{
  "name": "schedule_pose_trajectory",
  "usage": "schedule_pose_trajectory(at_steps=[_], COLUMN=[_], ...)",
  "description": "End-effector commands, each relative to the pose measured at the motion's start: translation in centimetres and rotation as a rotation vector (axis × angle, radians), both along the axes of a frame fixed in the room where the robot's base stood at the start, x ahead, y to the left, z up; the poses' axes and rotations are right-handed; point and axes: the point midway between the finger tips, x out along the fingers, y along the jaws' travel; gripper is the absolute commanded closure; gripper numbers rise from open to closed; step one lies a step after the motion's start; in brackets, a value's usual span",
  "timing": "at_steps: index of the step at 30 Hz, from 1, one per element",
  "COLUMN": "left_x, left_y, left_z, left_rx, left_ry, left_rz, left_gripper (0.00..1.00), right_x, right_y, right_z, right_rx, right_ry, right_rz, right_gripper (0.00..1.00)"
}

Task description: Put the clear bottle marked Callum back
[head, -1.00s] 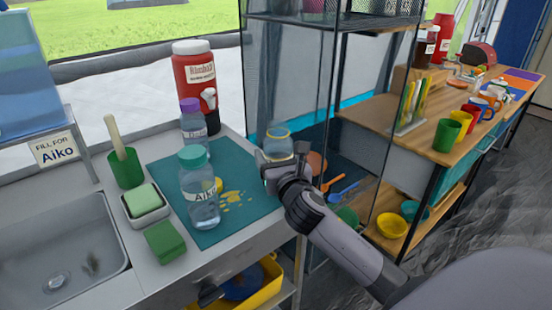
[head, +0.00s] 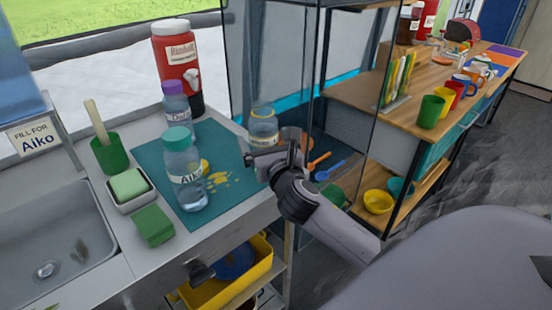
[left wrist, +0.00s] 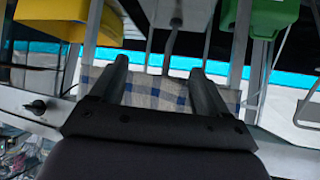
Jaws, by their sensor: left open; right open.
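A clear bottle with a yellow ring at its top (head: 264,124) stands upright near the right edge of the teal mat (head: 160,182). Its label is too small to read. My right gripper (head: 264,160) is open just in front of it and hides its lower part; I cannot tell whether they touch. My left gripper (left wrist: 158,70) is open and empty in the left wrist view, before a checked cloth (left wrist: 150,88).
A red drink dispenser (head: 177,60) stands at the back. A sink (head: 50,235), brush holder (head: 108,155) and sponges are at the left. A glass-sided cabinet (head: 345,120) rises close to my right arm. A yellow tub (head: 250,275) sits below the counter.

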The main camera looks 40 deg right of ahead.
Motion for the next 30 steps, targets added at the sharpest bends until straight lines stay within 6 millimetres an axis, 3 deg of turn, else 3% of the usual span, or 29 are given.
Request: schedule_pose_trajectory(at_steps=[9, 15, 30], left_x=[0.0, 0.0, 0.0], left_y=[0.1, 0.0, -0.1], left_z=[0.0, -0.1, -0.1], left_rx=[0.002, 0.001, 0.000], left_ry=[0.000, 0.000, 0.001], left_rz=[0.000, 0.000, -0.002], left_gripper=[0.24, 0.24, 0.24], right_x=[-5.8, -7.9, -8.5], right_y=[1.9, 2.6, 2.8], right_z=[-0.1, 0.0, 0.0], right_rx=[0.001, 0.000, 0.001], right_ry=[0.003, 0.000, 0.000], right_rz=[0.001, 0.001, -0.001], right_gripper=[0.03, 0.03, 0.03])
